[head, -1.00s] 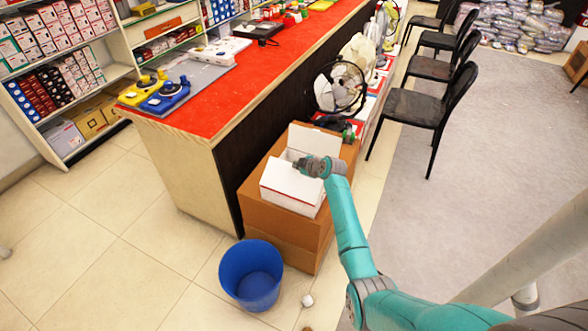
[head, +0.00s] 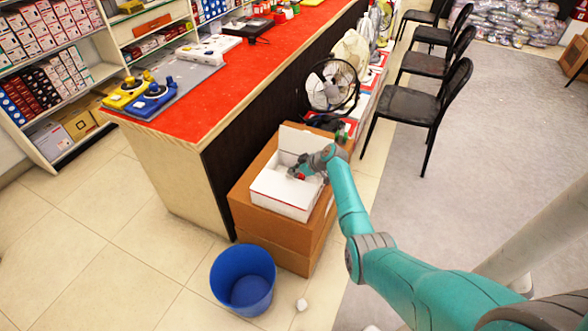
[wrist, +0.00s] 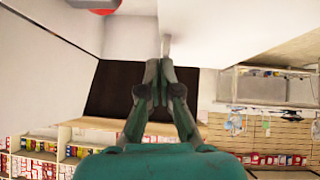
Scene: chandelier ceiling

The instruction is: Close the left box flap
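A white cardboard box (head: 284,205) stands open on a brown carton, with its inside partly visible. A white flap (head: 305,142) stands up at its far side. My gripper (head: 299,174) is over the box's opening, near its right side, and hides part of the inside. In the wrist view, my gripper's fingertips (wrist: 165,66) are close together and look shut. A thin pale edge shows just beyond them beside a broad white surface. I cannot tell whether the fingertips touch it. Which flap is the left one is not clear.
The brown carton (head: 240,212) stands against the red-topped counter (head: 200,105). A blue bin (head: 243,282) is on the floor in front. A black fan (head: 332,86) stands behind the box. Black chairs (head: 410,105) are to the right; the grey floor there is clear.

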